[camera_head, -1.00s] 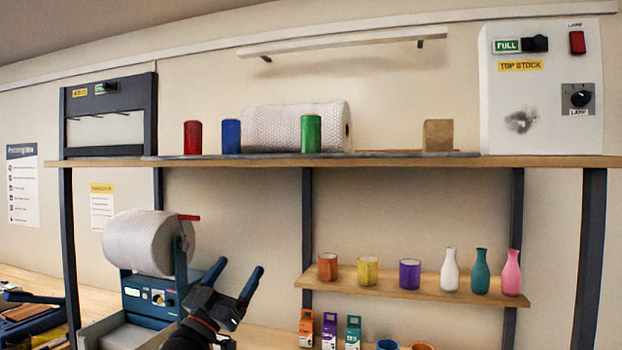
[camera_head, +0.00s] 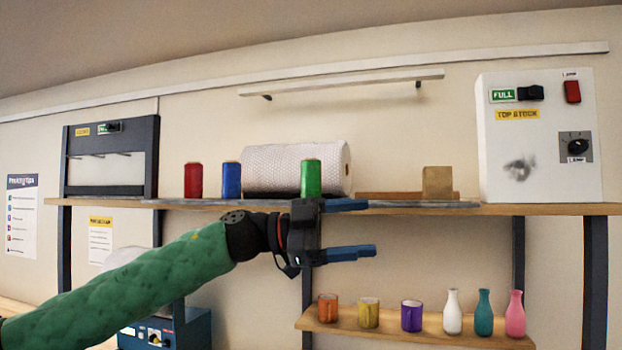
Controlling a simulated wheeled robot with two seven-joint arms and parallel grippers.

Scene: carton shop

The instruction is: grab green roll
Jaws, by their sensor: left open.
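The green roll (camera_head: 311,177) stands upright on the top shelf, in front of the large white bubble-wrap roll (camera_head: 270,168). A blue roll (camera_head: 232,180) and a red roll (camera_head: 193,180) stand to its left. My left gripper (camera_head: 358,229) is open and empty, its two blue fingers pointing right, one above the other. In the picture it lies just below and right of the green roll, across the shelf's front edge. The gripper's body hides the foot of the green roll. My right gripper is not in view.
The top shelf (camera_head: 550,209) also holds a brown block (camera_head: 437,183) and a white control box (camera_head: 538,140) at the right. A lower shelf (camera_head: 420,334) holds cups and bottles (camera_head: 453,312). The shelf between green roll and brown block looks mostly clear.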

